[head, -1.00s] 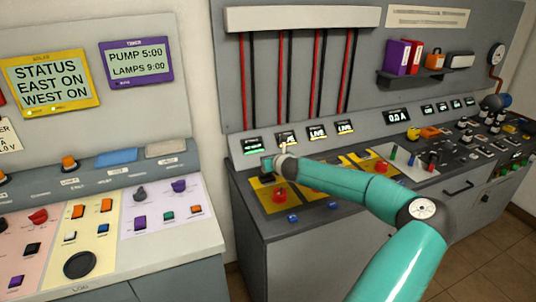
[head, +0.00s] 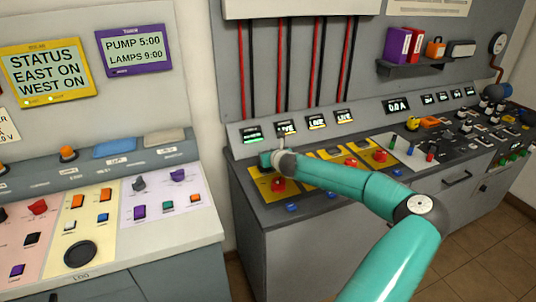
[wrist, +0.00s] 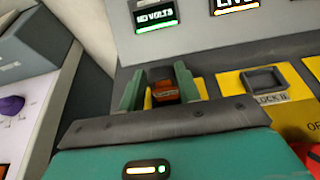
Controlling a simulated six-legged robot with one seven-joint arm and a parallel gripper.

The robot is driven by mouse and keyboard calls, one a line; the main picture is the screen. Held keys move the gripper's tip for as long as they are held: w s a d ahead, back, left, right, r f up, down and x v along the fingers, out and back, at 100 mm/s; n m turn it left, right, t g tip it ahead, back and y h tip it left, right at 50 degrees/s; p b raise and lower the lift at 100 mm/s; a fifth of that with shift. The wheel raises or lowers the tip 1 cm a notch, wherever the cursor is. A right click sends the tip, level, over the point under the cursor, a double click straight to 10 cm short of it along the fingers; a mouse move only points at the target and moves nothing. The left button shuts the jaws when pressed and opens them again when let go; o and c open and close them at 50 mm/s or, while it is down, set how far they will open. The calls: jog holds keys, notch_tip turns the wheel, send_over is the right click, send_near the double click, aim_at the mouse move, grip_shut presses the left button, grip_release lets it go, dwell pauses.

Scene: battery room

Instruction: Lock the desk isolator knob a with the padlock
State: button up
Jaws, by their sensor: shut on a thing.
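My gripper (head: 266,160) is over the back left part of the left yellow plate on the desk. In the wrist view its two teal fingers (wrist: 160,88) are shut on a small orange-red block with a dark top, which looks like the padlock (wrist: 164,92). Its shackle cannot be made out. The red isolator knob (head: 278,184) stands on the yellow plate (head: 262,194), just in front of the gripper. A red knob also shows at the right edge of the wrist view (wrist: 309,160). A dark hasp labelled LOCK B (wrist: 265,80) is to the right of the fingers. The spot under the gripper is hidden.
Behind the gripper, a sloped panel carries a green NO VOLTS display (head: 252,135) and LIVE displays (head: 315,123). A separate console (head: 175,235) is at the left, across a gap.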

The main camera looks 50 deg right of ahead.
jog(key=shift+f, duration=0.6)
dwell(0.7)
jog(key=o, duration=0.7)
jog(key=shift+o, duration=0.2)
jog(key=shift+s, duration=0.1)
jog(key=shift+v, duration=5.45)
jog(key=shift+f, duration=0.1)
